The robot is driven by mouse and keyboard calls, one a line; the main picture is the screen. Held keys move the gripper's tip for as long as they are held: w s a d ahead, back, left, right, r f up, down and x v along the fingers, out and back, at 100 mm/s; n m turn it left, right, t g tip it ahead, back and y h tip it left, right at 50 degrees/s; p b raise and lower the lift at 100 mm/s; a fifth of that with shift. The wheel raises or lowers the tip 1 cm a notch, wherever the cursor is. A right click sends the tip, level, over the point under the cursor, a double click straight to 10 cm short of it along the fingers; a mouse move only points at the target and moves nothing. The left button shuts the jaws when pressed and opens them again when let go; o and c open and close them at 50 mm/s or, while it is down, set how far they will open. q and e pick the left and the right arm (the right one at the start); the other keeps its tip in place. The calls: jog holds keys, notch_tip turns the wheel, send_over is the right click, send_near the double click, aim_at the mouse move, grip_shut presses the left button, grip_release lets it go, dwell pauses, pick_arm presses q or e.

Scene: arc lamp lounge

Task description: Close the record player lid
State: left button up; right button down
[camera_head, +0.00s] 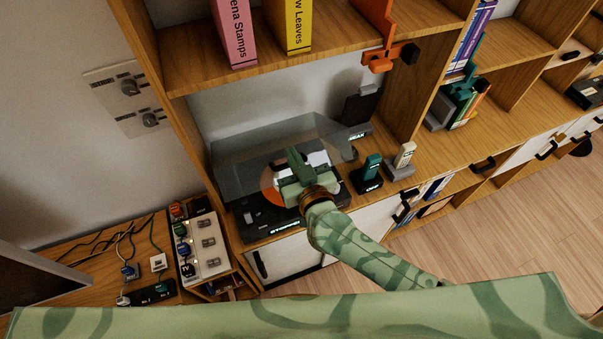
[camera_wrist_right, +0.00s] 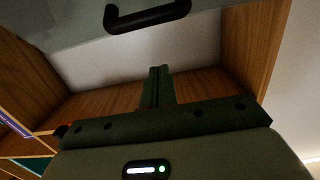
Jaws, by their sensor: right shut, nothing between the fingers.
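My right gripper (camera_head: 295,158) is in front of the player, overlapping the disc and lid in the head view, and hides part of both. Its fingers are shut and empty. In the right wrist view the shut fingers (camera_wrist_right: 158,85) point into the shelf bay, and the lid (camera_wrist_right: 75,25) with its black handle (camera_wrist_right: 147,17) is at the top, apart from the fingers. My left gripper is not in view.
Small dark and pale stands (camera_head: 368,172) sit right of the player. An orange bracket (camera_head: 378,60) is on the shelf above, with pink and yellow books (camera_head: 298,25). A switch box (camera_head: 203,245) and cables are at lower left. Wooden floor (camera_head: 500,215) is open at right.

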jog(key=shift+x, duration=1.15)
notch_tip(320, 180, down, 3)
jog(key=shift+s+r+b, duration=0.1)
jog(key=shift+r+b, duration=0.1)
jog(key=shift+b, duration=0.85)
pick_arm(q)
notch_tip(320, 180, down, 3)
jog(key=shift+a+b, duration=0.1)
jog(key=shift+b, duration=0.25)
pick_arm(e)
jog(key=shift+s+d+f, duration=0.2)
jog(key=shift+s+f, duration=0.25)
jog(key=shift+f, duration=0.15)
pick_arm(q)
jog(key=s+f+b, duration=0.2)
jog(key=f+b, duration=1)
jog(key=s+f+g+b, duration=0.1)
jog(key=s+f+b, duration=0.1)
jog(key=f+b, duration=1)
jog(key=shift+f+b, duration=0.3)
pick_arm(e)
jog(key=s+d+f+t+y, duration=0.1)
jog(key=s+f, duration=0.3)
jog(key=f, duration=0.5)
jog(key=s+d+f+t, duration=0.2)
jog(key=s+f+t, duration=0.2)
jog(key=f, duration=0.5)
jog(key=shift+s+y, duration=0.4)
jog(key=shift+s, duration=0.25)
